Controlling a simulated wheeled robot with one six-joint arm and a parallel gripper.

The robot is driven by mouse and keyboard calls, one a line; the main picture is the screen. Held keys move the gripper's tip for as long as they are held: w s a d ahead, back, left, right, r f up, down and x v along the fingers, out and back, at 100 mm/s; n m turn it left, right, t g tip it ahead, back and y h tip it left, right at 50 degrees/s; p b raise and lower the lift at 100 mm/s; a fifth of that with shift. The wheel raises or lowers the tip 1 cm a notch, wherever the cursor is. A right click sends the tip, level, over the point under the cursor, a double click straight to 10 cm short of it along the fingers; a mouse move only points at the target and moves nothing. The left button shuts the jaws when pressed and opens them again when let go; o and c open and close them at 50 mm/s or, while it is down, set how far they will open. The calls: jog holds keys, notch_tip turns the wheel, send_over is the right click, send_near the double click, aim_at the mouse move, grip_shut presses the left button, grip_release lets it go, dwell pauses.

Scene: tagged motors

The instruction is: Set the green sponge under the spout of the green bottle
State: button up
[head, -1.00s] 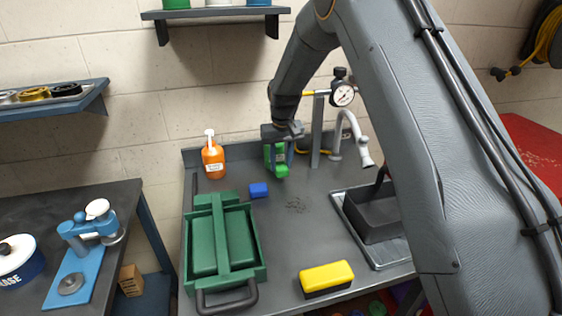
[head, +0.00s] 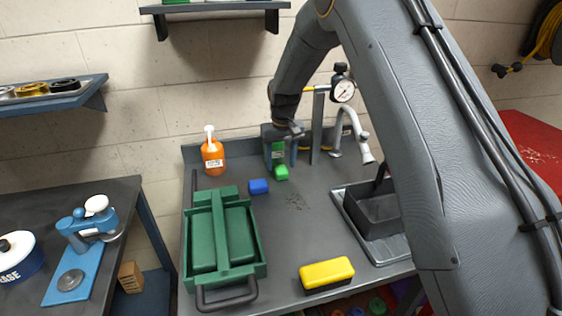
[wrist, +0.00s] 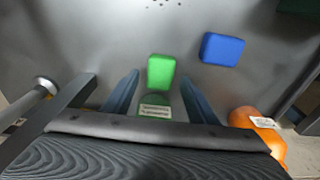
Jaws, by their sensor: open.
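The green sponge (head: 281,173) is a small bright green block lying on the grey bench, directly in front of the green bottle (head: 278,153) in the head view. The bottle stands at the back of the bench, partly hidden by my gripper (head: 283,148). In the wrist view my gripper (wrist: 159,78) is open, its two fingers apart. The green sponge (wrist: 161,71) shows just beyond the fingertips, with the labelled green bottle (wrist: 155,108) between the fingers nearer the palm. The bottle's spout is hidden, so I cannot tell whether the sponge is exactly under it.
A blue sponge (head: 258,187) lies left of the green one. An orange bottle (head: 212,155) stands at the back left. A gauge stand (head: 318,125) and tap (head: 352,130) are close on the right.

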aim_at(282, 172)
notch_tip(282, 172, up, 13)
jog(key=s+b, duration=0.2)
jog(key=b, duration=0.2)
jog(key=s+d+f, duration=0.3)
jog(key=s+d, duration=0.1)
jog(key=s, duration=0.7)
jog(key=s+d+f+m, duration=0.1)
jog(key=s+d+f, duration=0.2)
jog(key=s, duration=0.7)
jog(key=s+d+f+m, duration=0.1)
jog(key=s+d+f, duration=0.2)
jog(key=s+d, duration=0.4)
jog(key=s, duration=0.4)
jog(key=shift+s+d+f, duration=0.2)
jog(key=shift+s+f, duration=0.1)
jog(key=shift+f, duration=0.05)
